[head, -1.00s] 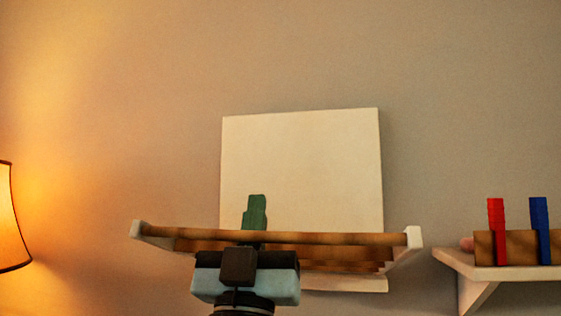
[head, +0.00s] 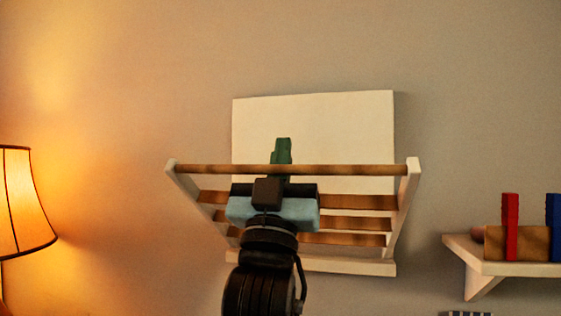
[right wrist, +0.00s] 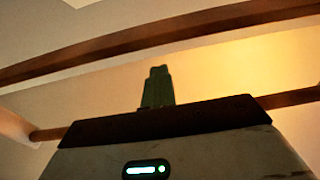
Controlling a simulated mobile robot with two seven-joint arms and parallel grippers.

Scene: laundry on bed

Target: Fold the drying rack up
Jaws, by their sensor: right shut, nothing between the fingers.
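The drying rack is a cream backboard (head: 312,125) on the wall with a hinged frame of white side arms and brown wooden bars (head: 360,169). The frame leans out from the board, its front bar raised and level with the board's middle. My right gripper (head: 282,146) is shut and empty, its green fingers pointing up at the front bar, left of its middle. Whether they touch the bar I cannot tell. In the right wrist view, the fingers (right wrist: 158,85) stand between two wooden bars (right wrist: 150,38). My left gripper is not in view.
A white shelf (head: 500,268) to the right holds a wooden block with a red book (head: 510,225) and a blue book (head: 553,225). A lit lamp (head: 25,205) stands at the far left. The wall above the rack is bare.

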